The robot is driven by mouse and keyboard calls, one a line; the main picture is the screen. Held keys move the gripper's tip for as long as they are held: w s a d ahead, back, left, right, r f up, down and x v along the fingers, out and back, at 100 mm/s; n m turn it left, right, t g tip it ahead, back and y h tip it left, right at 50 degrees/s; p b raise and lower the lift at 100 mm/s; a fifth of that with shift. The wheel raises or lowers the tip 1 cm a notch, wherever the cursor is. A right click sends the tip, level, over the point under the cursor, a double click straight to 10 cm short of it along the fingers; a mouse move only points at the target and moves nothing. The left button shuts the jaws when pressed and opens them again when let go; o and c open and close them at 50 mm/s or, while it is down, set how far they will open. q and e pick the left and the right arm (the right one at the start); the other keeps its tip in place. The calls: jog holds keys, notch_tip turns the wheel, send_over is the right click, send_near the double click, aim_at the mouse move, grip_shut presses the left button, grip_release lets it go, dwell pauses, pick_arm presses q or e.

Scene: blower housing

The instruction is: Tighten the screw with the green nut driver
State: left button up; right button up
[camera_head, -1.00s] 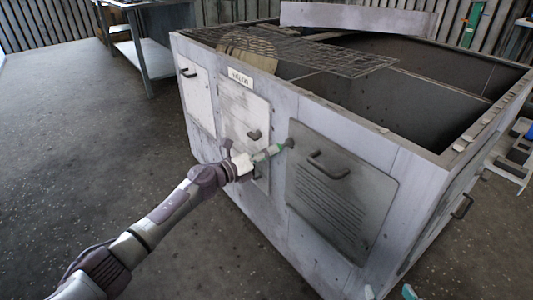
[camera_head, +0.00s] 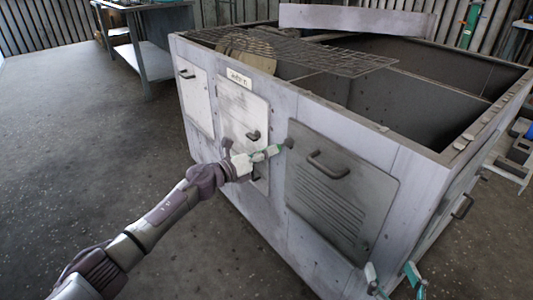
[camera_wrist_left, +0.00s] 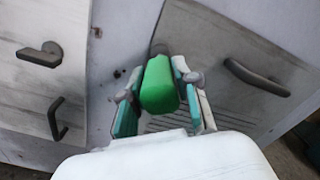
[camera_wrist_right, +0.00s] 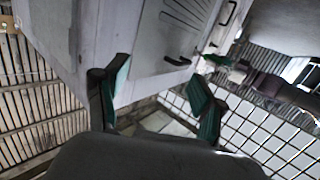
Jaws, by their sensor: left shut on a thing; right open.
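My left gripper (camera_head: 262,155) is shut on the green nut driver (camera_head: 274,150) in front of the grey housing (camera_head: 230,180). The green handle fills the space between the teal fingers in the left wrist view (camera_wrist_left: 159,88). The driver's far end points at a dark round screw spot (camera_head: 289,143) by the upper left corner of the louvred door; whether the tip touches it is hidden. My right gripper (camera_head: 392,283) is open and empty at the bottom of the head view; its spread teal fingers show in the right wrist view (camera_wrist_right: 158,95).
The louvred door (camera_head: 340,190) has a dark handle (camera_head: 328,165). A white door (camera_head: 243,130) with a handle stands left of it. Wire mesh lies over the open top. A workbench (camera_head: 150,55) stands back left. Open floor lies at left.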

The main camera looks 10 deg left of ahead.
pick_arm(q)
grip_shut()
jog(key=shift+p+v, duration=0.4)
jog(key=shift+v, duration=1.15)
pick_arm(e)
jog(key=shift+s+d+f+g+h, duration=0.1)
jog(key=shift+s+f+g+h, duration=0.1)
jog(key=shift+f+g, duration=0.25)
jog(key=shift+s+d+f+g+h, duration=0.15)
jog(key=shift+f+g, duration=0.15)
jog(key=shift+f, duration=0.25)
jog(key=shift+s+d+f+g+h, duration=0.1)
jog(key=shift+s+f+g, duration=0.1)
jog(key=shift+f+g, duration=0.25)
pick_arm(q)
jog(key=v, duration=1)
pick_arm(e)
jog(key=shift+s+d+f, duration=0.15)
jog(key=shift+s+f, duration=0.05)
jog(key=shift+f, duration=0.25)
